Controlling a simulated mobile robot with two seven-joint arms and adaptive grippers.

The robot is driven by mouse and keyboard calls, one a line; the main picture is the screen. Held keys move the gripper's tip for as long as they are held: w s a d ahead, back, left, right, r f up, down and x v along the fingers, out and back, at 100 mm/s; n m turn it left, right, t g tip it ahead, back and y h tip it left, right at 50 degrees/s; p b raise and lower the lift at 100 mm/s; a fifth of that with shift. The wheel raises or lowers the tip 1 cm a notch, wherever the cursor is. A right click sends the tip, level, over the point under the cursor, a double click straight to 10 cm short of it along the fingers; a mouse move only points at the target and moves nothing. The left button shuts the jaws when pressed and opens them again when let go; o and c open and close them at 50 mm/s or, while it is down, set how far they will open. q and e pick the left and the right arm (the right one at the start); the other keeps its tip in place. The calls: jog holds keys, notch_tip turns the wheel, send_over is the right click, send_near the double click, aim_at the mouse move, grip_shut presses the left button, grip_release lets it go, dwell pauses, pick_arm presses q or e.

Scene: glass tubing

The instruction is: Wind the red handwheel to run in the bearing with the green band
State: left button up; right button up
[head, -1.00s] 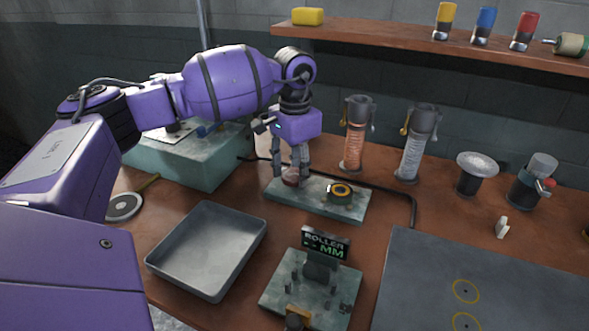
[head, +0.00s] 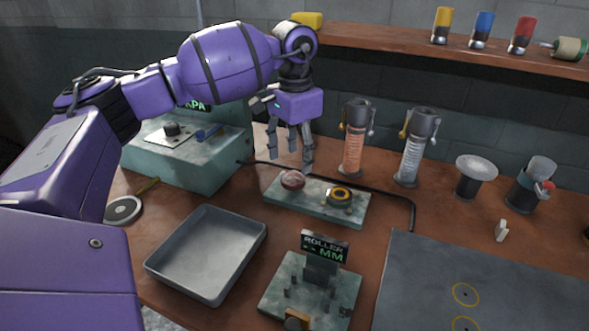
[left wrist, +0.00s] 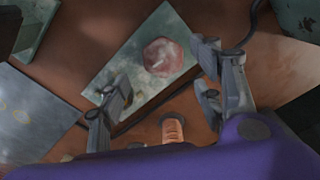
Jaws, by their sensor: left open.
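My left gripper (head: 297,163) is open and empty, pointing down just above the wheel. In the left wrist view its fingers (left wrist: 163,78) are spread, with the wheel visible beyond them. My right gripper is out of view.
A grey tray (head: 161,270) lies front left, a roller gauge (head: 325,244) in front. Two glass columns (head: 352,150) (head: 412,158) stand behind the plate at right. A black tube (head: 411,211) runs behind the plate. A grey mat (head: 520,285) covers the right front.

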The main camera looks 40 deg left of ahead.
aim_at(295, 178)
pick_arm(q)
notch_tip(295, 178, up, 7)
jog(key=shift+f, duration=0.2)
dwell(0.5)
